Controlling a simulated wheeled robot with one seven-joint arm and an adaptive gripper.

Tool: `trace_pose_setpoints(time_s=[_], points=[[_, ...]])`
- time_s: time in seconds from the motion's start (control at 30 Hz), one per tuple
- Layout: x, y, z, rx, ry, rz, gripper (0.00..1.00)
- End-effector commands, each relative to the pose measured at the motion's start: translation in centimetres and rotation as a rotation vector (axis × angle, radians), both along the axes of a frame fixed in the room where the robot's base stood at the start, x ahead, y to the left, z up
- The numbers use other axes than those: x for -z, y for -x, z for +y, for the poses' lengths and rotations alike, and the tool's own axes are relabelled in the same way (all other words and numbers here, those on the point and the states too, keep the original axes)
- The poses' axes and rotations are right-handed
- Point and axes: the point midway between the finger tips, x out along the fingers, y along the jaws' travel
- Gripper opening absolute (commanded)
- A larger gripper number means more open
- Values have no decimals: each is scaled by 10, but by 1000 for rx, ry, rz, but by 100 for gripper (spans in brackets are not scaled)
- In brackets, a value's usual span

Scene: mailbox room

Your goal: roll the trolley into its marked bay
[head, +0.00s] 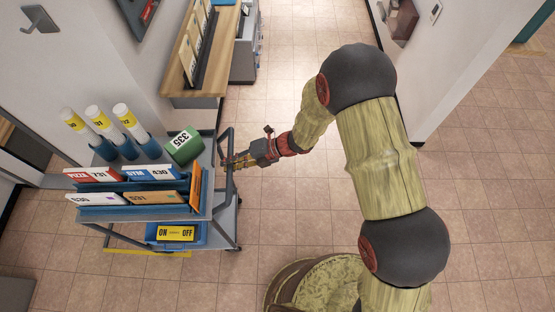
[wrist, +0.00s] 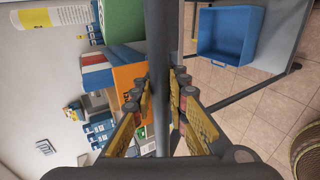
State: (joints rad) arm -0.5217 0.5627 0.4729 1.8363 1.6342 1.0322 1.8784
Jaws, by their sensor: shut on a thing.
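The grey trolley (head: 222,222) stands at the left in the head view, loaded with mail. My gripper (head: 236,162) is at its right end, shut on the upright grey handle bar (head: 229,140). In the wrist view the yellow-padded fingers (wrist: 158,95) lie on both sides of the handle bar (wrist: 158,40). A yellow floor line (head: 150,253) shows below the trolley's near side, with a short piece at its left. The trolley hides the rest of the marking, so I cannot tell whether all its wheels are inside.
The trolley carries white tubes (head: 98,118), a green box (head: 184,145), upright envelopes (head: 155,173) and a lower blue bin (head: 160,243). A wooden counter (head: 211,60) and a wall stand close behind it. The tiled floor (head: 280,215) to the right is clear.

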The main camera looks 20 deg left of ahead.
Motion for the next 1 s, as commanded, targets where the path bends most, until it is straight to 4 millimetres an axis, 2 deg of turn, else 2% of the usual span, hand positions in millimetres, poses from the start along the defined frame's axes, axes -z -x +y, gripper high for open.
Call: trace_pose_setpoints(time_s=[0.17, 1.0], points=[[0, 3, 10, -1, -1, 1, 0], [-1, 31, 97, -2, -1, -1, 0]])
